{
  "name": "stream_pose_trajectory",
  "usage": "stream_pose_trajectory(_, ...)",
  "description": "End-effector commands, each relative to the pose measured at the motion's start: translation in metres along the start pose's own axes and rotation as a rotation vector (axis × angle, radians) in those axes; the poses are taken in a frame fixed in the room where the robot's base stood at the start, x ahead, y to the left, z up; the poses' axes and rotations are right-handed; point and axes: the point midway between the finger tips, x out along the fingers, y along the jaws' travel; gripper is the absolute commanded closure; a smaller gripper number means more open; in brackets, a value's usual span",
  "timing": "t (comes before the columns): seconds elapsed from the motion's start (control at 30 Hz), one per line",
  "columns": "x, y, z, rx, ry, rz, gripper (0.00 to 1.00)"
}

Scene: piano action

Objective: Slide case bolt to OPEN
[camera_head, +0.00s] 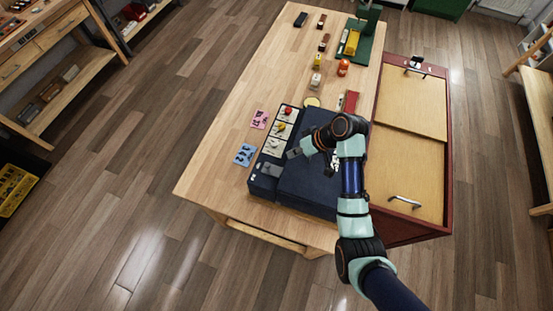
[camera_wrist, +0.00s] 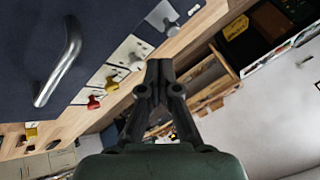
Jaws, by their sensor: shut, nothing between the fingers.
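A dark blue case (camera_head: 313,185) lies on the wooden table, with a strip of pale plates (camera_head: 272,149) along its left side. The strip carries a red knob (camera_head: 287,110) and a yellow knob (camera_head: 281,126), with grey metal fittings below. In the wrist view I see a red knob (camera_wrist: 93,102), an orange knob (camera_wrist: 112,84) and silver fittings (camera_wrist: 137,62). I cannot tell which fitting is the case bolt, or its position. My gripper (camera_wrist: 159,64) is shut and empty, with its tips beside the strip in the picture. In the head view my gripper (camera_head: 293,153) is small, over the case's left part.
A bent metal handle (camera_wrist: 58,65) stands on the dark blue surface. Pink (camera_head: 259,119) and blue (camera_head: 244,154) cards lie left of the strip. A red-framed cabinet (camera_head: 447,150) stands right of the table. Small objects occupy the table's far end; its left side is mostly clear.

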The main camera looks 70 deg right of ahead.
Motion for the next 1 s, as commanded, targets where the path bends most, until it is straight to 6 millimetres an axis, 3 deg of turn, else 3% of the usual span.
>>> stream_pose_trajectory(0.27, 0.007, -0.001, 0.0, -0.001, 0.0, 0.0, 1.0)
stream_pose_trajectory(0.7, 0.084, -0.001, 0.0, -0.002, -0.001, 0.001, 1.0)
stream_pose_trajectory(1.0, 0.1, -0.001, -0.001, -0.002, 0.001, 0.003, 1.0)
